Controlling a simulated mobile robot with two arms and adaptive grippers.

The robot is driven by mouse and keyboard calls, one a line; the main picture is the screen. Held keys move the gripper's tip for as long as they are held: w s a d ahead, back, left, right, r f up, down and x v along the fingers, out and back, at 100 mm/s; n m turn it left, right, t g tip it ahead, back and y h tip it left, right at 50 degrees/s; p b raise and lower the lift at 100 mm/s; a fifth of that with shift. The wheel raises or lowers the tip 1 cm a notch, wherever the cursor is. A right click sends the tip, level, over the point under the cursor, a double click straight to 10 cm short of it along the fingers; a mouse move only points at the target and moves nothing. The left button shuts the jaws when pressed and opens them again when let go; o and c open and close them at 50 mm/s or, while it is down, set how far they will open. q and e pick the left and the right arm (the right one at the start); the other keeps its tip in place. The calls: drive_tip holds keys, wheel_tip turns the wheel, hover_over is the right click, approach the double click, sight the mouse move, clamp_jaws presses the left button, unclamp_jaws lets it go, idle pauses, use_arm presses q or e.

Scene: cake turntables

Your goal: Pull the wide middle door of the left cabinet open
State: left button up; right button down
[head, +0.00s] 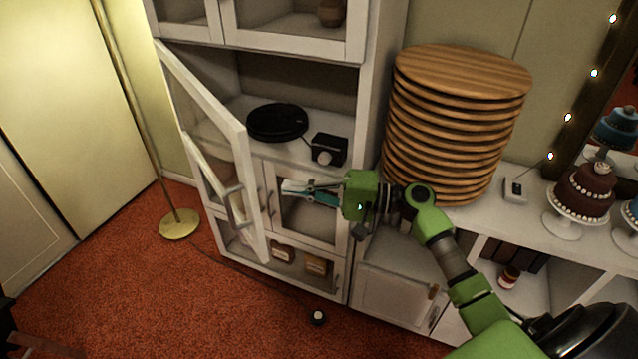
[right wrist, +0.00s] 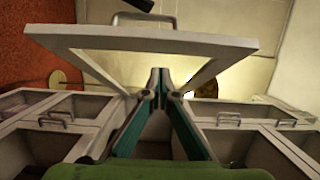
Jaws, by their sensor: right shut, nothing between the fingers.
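The left cabinet (head: 370,110) is white with glass-paned doors. Its wide middle door (head: 240,150) stands swung out toward the left, leaving the middle compartment exposed. In the right wrist view the door (right wrist: 120,40) stands out past my fingertips, with its bar handle (right wrist: 145,20) on the far side. My right gripper (head: 287,187) is shut and empty, in front of the lower doors and to the right of the open door. Its fingertips (right wrist: 160,75) point toward the door's inner side; whether they touch it I cannot tell. My left gripper is not in view.
A black round turntable (head: 277,122) and a small black box (head: 329,149) stand on the middle shelf. A tall stack of wooden boards (head: 455,125) and cakes (head: 582,190) stand at right. A brass lamp base (head: 180,224) stands left; red carpet (head: 130,290) lies open in front.

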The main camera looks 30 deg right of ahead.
drive_tip(key=shift+a+p, duration=1)
drive_tip(key=shift+a, duration=1.3)
drive_tip(key=shift+a, duration=0.1)
